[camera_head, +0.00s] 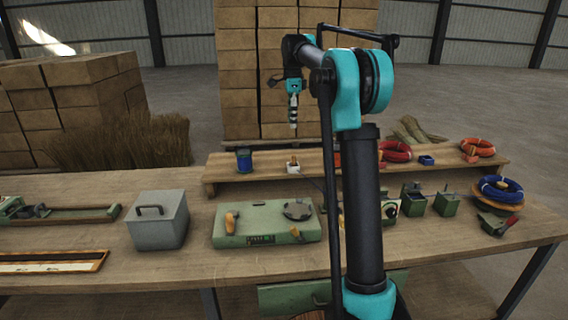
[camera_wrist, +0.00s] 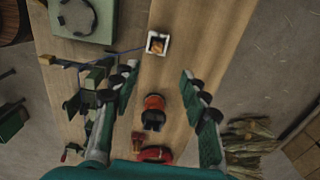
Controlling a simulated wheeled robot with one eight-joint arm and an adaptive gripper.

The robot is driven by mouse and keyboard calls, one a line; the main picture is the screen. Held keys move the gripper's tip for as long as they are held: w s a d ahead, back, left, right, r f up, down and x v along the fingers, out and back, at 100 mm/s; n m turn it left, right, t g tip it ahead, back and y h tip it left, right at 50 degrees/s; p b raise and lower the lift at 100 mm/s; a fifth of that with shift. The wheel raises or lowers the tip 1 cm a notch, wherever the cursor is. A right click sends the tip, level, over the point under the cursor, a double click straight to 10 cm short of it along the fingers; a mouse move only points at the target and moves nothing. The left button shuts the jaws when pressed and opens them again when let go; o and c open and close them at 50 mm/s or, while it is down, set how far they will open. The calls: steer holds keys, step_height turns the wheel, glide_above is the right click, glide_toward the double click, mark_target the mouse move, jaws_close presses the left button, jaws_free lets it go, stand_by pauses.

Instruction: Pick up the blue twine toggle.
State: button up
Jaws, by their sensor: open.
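A small tan toggle (camera_wrist: 156,45) sits in a square white holder (camera_wrist: 158,36) on the raised wooden shelf. A thin blue line, apparently the twine, runs left from the holder in the wrist view. In the head view the toggle (camera_head: 293,160) stands upright in its holder, left of my arm. My gripper (camera_head: 293,124) points down above the shelf. In the wrist view my gripper (camera_wrist: 158,70) is open and empty, its fingers wide apart. The toggle lies beyond the fingertips, between their lines, touching neither.
A red-and-black spool (camera_wrist: 153,112) stands on the shelf between the fingers' lines. A blue spool (camera_head: 244,161) stands left of the holder. A green machine (camera_head: 266,224) and grey box (camera_head: 158,220) are on the bench. Red coils (camera_head: 395,151) lie at right.

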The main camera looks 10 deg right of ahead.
glide_above(293, 155)
steer(key=f, duration=0.6)
steer(key=w+f, duration=0.1)
steer(key=f, duration=0.2)
steer(key=shift+a+f, duration=0.1)
steer(key=shift+f, duration=0.05)
steer(key=shift+s+d+f, duration=0.1)
steer(key=shift+s+f, duration=0.05)
steer(key=shift+f, duration=1.35)
steer(key=shift+s+d+f, duration=0.1)
steer(key=shift+s+f, duration=0.05)
steer(key=shift+f, duration=1.3)
steer(key=c, duration=1)
